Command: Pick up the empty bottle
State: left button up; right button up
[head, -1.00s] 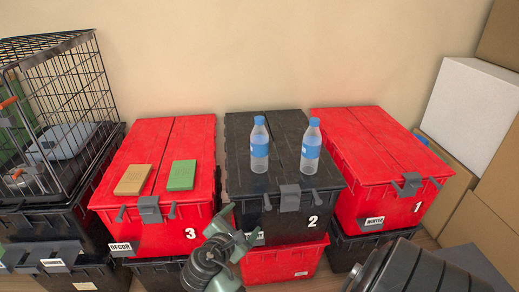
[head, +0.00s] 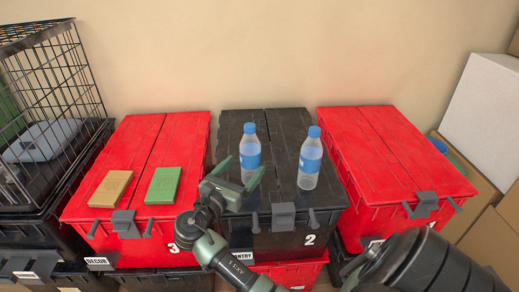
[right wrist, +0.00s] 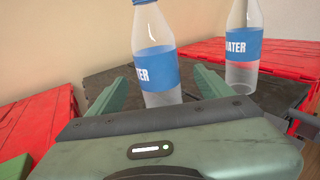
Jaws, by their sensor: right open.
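Two clear plastic bottles with blue caps and blue water labels stand upright on the black lid of tote 2. The left bottle (head: 250,148) also shows in the right wrist view (right wrist: 157,62). The right bottle (head: 310,160) also shows in the right wrist view (right wrist: 243,48). I cannot tell for sure which one is empty. My right gripper (head: 247,165) is open and empty, its fingers pointing at the left bottle. In the right wrist view, that bottle appears between the fingertips; I cannot tell if they touch it. My left gripper is not in view.
Black tote 2 (head: 285,120) stands between red tote 3 (head: 140,135) and red tote 1 (head: 365,130). A tan block (head: 111,188) and a green block (head: 163,185) lie on tote 3. A wire cage (head: 55,80) is at left; boxes (head: 490,110) at right.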

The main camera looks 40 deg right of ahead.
aim_at(246, 164)
jog(key=shift+x, duration=1.05)
jog(key=shift+w+d+r+b, duration=0.1)
jog(key=shift+w+d+b, duration=0.05)
jog(key=shift+d+b, duration=0.3)
jog(key=shift+b+x, duration=0.4)
jog(key=shift+x, duration=1.85)
jog(key=shift+w+d, duration=0.15)
jog(key=shift+w, duration=0.1)
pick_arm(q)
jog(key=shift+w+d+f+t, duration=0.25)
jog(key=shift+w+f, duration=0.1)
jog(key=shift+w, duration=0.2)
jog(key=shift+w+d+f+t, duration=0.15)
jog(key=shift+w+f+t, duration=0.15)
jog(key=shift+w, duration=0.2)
pick_arm(e)
jog(key=c, duration=1.4)
